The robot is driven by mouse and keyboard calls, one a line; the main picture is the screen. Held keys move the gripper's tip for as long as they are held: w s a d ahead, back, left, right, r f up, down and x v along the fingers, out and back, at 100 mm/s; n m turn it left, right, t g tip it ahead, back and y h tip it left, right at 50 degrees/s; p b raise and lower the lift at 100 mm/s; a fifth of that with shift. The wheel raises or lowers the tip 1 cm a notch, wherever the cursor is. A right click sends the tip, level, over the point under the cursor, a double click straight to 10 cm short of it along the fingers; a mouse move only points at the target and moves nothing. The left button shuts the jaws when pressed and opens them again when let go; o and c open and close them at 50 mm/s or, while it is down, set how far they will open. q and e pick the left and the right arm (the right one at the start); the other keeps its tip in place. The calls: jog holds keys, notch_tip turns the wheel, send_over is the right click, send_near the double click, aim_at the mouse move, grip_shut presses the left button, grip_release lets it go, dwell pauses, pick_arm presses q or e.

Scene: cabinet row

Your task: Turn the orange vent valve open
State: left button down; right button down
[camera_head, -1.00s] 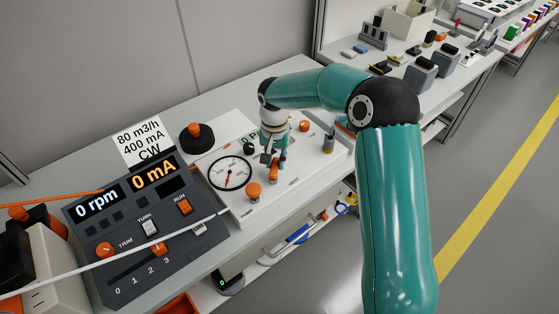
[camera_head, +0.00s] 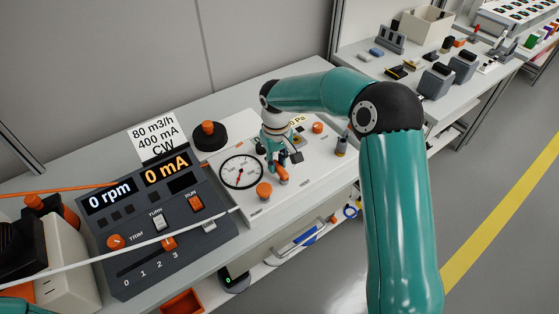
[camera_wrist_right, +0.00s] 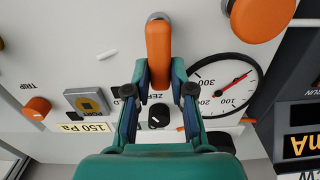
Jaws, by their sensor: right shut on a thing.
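The orange vent valve (camera_head: 281,175) is a lever handle on the white panel, right of the round gauge. In the right wrist view the orange lever (camera_wrist_right: 158,50) runs up and down the picture, with a grey round end at its top. My right gripper (camera_head: 275,165) reaches down to it from above; in the wrist view the right gripper (camera_wrist_right: 160,78) has one finger on each side of the lever's lower part, shut on it. The head view hides part of the lever behind the gripper. My left gripper is out of view.
The round gauge (camera_head: 240,172) and an orange knob (camera_head: 264,191) sit close to the left of the gripper. A dark control console (camera_head: 150,225) reading 0 rpm and 0 mA stands left. A white cable (camera_head: 150,243) crosses it. An orange knob (camera_head: 317,127) is behind right.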

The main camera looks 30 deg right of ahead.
jog(key=shift+w+a+r+n, duration=0.1)
jog(key=shift+r+n, duration=0.05)
jog(key=shift+n, duration=0.25)
jog(key=c, duration=1)
grip_release()
notch_tip(320, 180, up, 12)
jog(key=shift+f, duration=0.2)
